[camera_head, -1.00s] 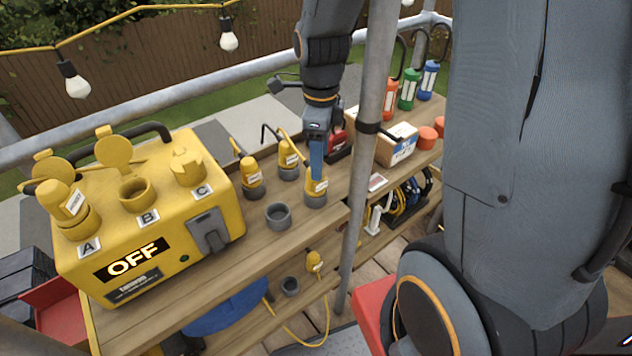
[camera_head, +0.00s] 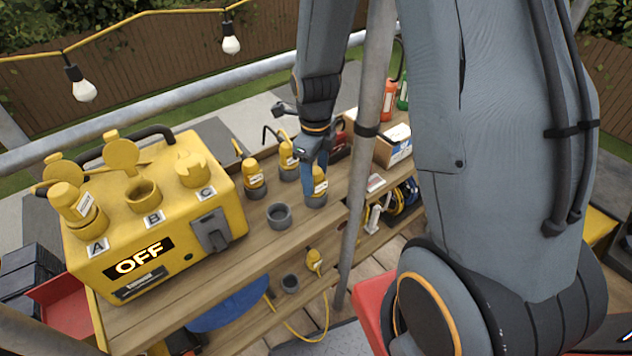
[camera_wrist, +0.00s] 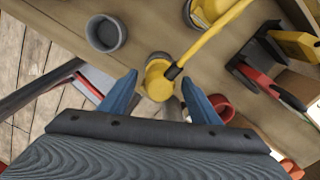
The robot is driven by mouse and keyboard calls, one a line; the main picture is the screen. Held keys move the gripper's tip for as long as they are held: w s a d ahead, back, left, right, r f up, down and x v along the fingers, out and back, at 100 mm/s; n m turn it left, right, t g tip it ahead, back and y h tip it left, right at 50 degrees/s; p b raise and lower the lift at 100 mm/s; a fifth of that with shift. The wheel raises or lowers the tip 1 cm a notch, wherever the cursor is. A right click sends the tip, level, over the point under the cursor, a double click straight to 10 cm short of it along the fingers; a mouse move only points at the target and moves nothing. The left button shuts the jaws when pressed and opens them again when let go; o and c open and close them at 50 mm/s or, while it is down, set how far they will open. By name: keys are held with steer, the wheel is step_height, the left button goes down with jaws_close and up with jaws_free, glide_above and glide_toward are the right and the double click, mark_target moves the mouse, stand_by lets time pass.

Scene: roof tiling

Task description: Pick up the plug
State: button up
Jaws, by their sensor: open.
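A yellow plug (camera_head: 320,181) stands in a grey holder at the edge of the wooden bench. In the wrist view the plug (camera_wrist: 158,82) shows from above with its yellow cable running up and right. My gripper (camera_wrist: 160,84) is open, with one blue finger on each side of the plug. In the head view my gripper (camera_head: 311,183) is down beside the plug, one finger partly covering it. I cannot tell whether the fingers touch it. Two more yellow plugs stand behind, one at left (camera_head: 253,174) and one further back (camera_head: 288,157).
An empty grey holder (camera_head: 279,216) stands left of the plug. A yellow power box (camera_head: 150,235) reading OFF, with sockets A, B and C, fills the left. A metal pole (camera_head: 362,150) rises close on the right, with a cardboard box (camera_head: 393,150) behind it.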

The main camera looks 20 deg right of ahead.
steer(key=shift+f, duration=0.65)
steer(key=c, duration=1.3)
steer(key=shift+r, duration=0.1)
